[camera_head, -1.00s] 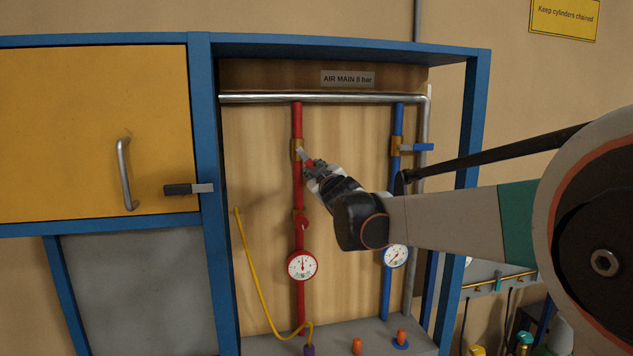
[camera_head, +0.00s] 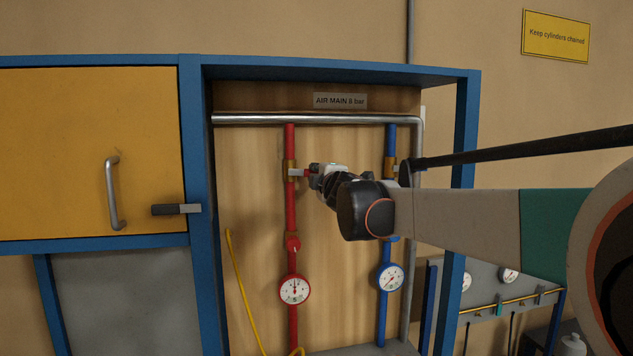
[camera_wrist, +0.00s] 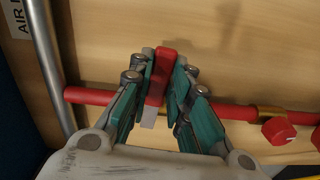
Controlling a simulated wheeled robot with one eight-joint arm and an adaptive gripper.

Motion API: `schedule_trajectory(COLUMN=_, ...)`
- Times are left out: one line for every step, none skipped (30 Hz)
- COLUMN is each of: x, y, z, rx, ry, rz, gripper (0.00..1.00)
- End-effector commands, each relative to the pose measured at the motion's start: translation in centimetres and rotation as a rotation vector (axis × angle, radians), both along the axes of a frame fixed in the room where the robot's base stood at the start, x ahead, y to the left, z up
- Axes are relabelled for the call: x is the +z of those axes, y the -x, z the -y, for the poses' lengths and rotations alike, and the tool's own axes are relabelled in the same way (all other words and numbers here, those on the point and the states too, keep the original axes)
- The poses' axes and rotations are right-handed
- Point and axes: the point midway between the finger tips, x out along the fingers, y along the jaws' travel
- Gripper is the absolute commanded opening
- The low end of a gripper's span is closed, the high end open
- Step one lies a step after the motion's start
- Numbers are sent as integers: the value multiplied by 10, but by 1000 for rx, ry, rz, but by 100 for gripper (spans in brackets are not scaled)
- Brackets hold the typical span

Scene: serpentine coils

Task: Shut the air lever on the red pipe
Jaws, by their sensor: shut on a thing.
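The red pipe (camera_head: 291,215) runs upright on the wooden back panel, below the silver main pipe. Its brass valve body (camera_head: 290,168) sits near the top. The air lever (camera_head: 297,172) sticks out to the right, about level and square to the pipe. In the wrist view the lever's red handle (camera_wrist: 160,72) stands between the fingers, across the red pipe (camera_wrist: 90,97). My gripper (camera_head: 312,174) is shut on this handle from the right. In the wrist view both pads of my gripper (camera_wrist: 160,85) flank it. The handle's outer part is hidden in the head view.
A blue pipe (camera_head: 383,330) with a gauge (camera_head: 389,277) stands to the right, partly behind my arm. A red knob (camera_head: 293,244) and a gauge (camera_head: 294,290) sit lower on the red pipe. The blue frame post (camera_head: 209,270) stands left. Panel between the pipes is bare.

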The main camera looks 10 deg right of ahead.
Motion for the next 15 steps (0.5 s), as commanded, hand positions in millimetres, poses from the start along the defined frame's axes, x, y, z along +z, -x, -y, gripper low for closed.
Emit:
schedule_trajectory(x=2, y=0, z=-1, rx=1, ry=23, rz=0, gripper=0)
schedule_trajectory(x=3, y=0, z=-1, rx=1, ry=34, rz=0, gripper=0)
schedule_trajectory(x=4, y=0, z=-1, rx=1, ry=49, rz=0, gripper=0)
schedule_trajectory(x=4, y=0, z=-1, rx=1, ry=59, rz=0, gripper=0)
schedule_trajectory(x=5, y=0, z=-1, rx=1, ry=68, rz=0, gripper=0)
schedule_trajectory(x=6, y=0, z=-1, rx=1, ry=78, rz=0, gripper=0)
schedule_trajectory(x=6, y=0, z=-1, rx=1, ry=84, rz=0, gripper=0)
schedule_trajectory(x=6, y=0, z=-1, rx=1, ry=91, rz=0, gripper=0)
schedule_trajectory(x=7, y=0, z=-1, rx=1, ry=98, rz=0, gripper=0)
schedule_trajectory(x=7, y=0, z=-1, rx=1, ry=101, rz=0, gripper=0)
schedule_trajectory(x=7, y=0, z=-1, rx=1, ry=105, rz=0, gripper=0)
schedule_trajectory(x=7, y=0, z=-1, rx=1, ry=108, rz=0, gripper=0)
schedule_trajectory(x=7, y=0, z=-1, rx=1, ry=110, rz=0, gripper=0)
schedule_trajectory(x=7, y=0, z=-1, rx=1, ry=111, rz=0, gripper=0)
schedule_trajectory(x=7, y=0, z=-1, rx=1, ry=112, rz=0, gripper=0)
